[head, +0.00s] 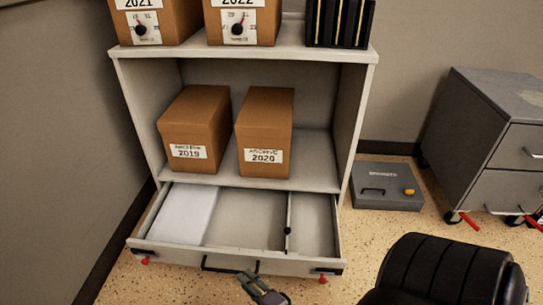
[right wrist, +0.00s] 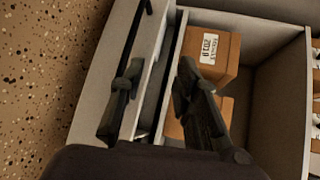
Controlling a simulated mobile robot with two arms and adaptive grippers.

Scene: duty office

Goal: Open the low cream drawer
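The low cream drawer (head: 250,215) is at the bottom of the shelf unit and stands pulled well out, its inside showing. Its black bar handle (head: 215,266) is on the front face; a dark bar on the drawer front also shows in the right wrist view (right wrist: 146,12). My right gripper (head: 247,276) is just in front of the drawer front, by the right end of the handle. In the right wrist view its two fingers (right wrist: 160,80) are spread apart, the left one over the dark bar. Contact with the handle is unclear. My left gripper is not in view.
A white sheet (head: 183,213) lies in the drawer's left part; a divider (head: 288,215) stands right. Brown archive boxes (head: 195,125) sit on the shelf above. A grey case (head: 385,190), a grey cabinet (head: 490,135) and a black chair (head: 445,275) are to the right.

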